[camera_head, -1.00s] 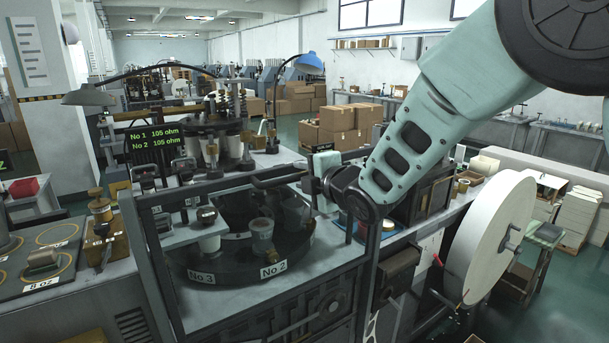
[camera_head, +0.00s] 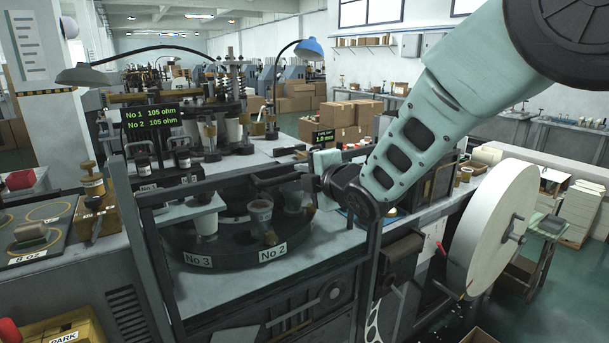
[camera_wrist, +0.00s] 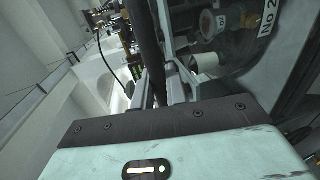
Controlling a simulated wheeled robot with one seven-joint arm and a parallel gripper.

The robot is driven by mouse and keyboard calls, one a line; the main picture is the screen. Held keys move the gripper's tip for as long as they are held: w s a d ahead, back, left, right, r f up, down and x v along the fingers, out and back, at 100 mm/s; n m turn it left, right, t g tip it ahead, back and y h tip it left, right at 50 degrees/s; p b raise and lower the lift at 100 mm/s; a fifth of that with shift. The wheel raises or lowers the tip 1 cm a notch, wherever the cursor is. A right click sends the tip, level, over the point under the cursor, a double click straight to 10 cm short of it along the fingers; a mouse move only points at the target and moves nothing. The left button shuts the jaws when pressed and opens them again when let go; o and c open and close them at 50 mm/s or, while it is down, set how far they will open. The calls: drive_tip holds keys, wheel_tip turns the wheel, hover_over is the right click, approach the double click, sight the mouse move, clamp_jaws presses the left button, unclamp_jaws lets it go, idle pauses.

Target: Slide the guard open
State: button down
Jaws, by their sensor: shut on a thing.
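The guard (camera_head: 146,212) is a dark metal frame with see-through panes around the front of the cup-forming machine. A dark handle bar (camera_head: 268,181) runs along its upper front. My gripper (camera_head: 313,181) is at the right end of this bar, shut on it; my wrist partly hides the contact. In the wrist view, the dark bar (camera_wrist: 147,45) runs up from between the fingers of my gripper (camera_wrist: 160,96). Behind the guard, a round dark turntable (camera_head: 236,262) carries cups and labels No 2 and No 3.
A large white paper reel (camera_head: 488,228) stands right of the machine. A lamp (camera_head: 85,73) and a green-lettered display (camera_head: 150,117) stand at the back left. A yellow PARK box (camera_head: 62,333) is at the lower left. Cardboard boxes (camera_head: 340,120) lie behind.

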drive_tip(key=b, duration=2.9)
approach(296, 281)
drive_tip(key=x, duration=0.5)
drive_tip(key=shift+w+f, duration=0.15)
drive_tip(key=shift+f, duration=0.05)
drive_tip(key=c, duration=1.5)
unclamp_jaws()
drive_tip(key=shift+r, duration=0.1)
drive_tip(key=v, duration=1.7)
drive_tip(key=shift+b, duration=0.3)
